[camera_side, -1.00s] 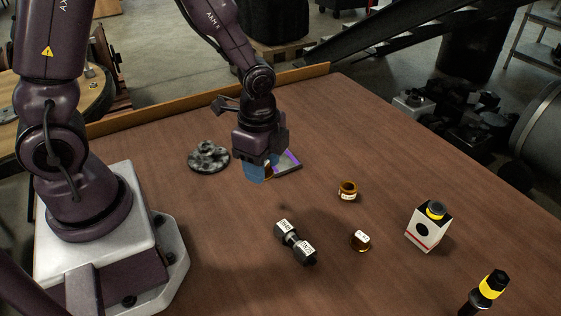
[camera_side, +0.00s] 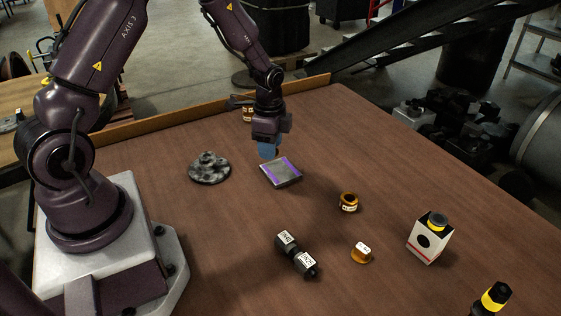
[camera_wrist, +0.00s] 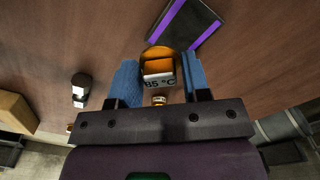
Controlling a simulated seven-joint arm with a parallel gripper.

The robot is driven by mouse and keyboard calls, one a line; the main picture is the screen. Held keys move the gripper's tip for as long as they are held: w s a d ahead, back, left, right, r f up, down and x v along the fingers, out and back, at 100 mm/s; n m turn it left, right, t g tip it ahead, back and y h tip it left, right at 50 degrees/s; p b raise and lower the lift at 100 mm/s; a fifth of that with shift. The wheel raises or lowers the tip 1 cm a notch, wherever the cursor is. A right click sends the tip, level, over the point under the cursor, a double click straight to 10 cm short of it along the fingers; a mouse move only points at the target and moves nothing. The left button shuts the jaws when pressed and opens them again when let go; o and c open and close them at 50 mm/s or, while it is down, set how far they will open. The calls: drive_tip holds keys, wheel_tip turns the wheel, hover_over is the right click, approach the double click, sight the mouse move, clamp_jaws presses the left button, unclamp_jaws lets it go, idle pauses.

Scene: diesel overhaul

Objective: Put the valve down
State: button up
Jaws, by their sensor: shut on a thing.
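My gripper (camera_side: 268,152) is shut on the valve, an orange-brass piece with a white "85 °C" label. The valve (camera_wrist: 159,66) shows between the blue fingers in the wrist view; in the side view the fingers hide it. My gripper is above the table, just behind a grey square pad with purple edges (camera_side: 281,173). The pad also shows ahead of the fingers in the wrist view (camera_wrist: 187,27). Whether the valve touches anything cannot be told.
A grey lumpy part (camera_side: 209,168) lies left of the pad. A brass ring (camera_side: 348,202), a labelled brass piece (camera_side: 362,253), a black dumbbell-shaped part (camera_side: 297,257) and a white box (camera_side: 428,240) stand nearer. A ledge (camera_side: 200,118) runs along the table's back.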

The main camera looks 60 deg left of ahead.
sight(280, 170)
drive_tip(key=w+f, duration=0.1)
drive_tip(key=f, duration=0.1)
drive_tip(key=w+a+f, duration=0.1)
drive_tip(key=w, duration=0.1)
drive_tip(key=shift+f, duration=0.4)
drive_tip(key=shift+w+f, duration=0.15)
drive_tip(key=shift+f, duration=1.55)
drive_tip(key=shift+f, duration=0.2)
drive_tip(key=o, duration=0.9)
drive_tip(key=shift+o, duration=0.2)
drive_tip(key=shift+r, duration=0.1)
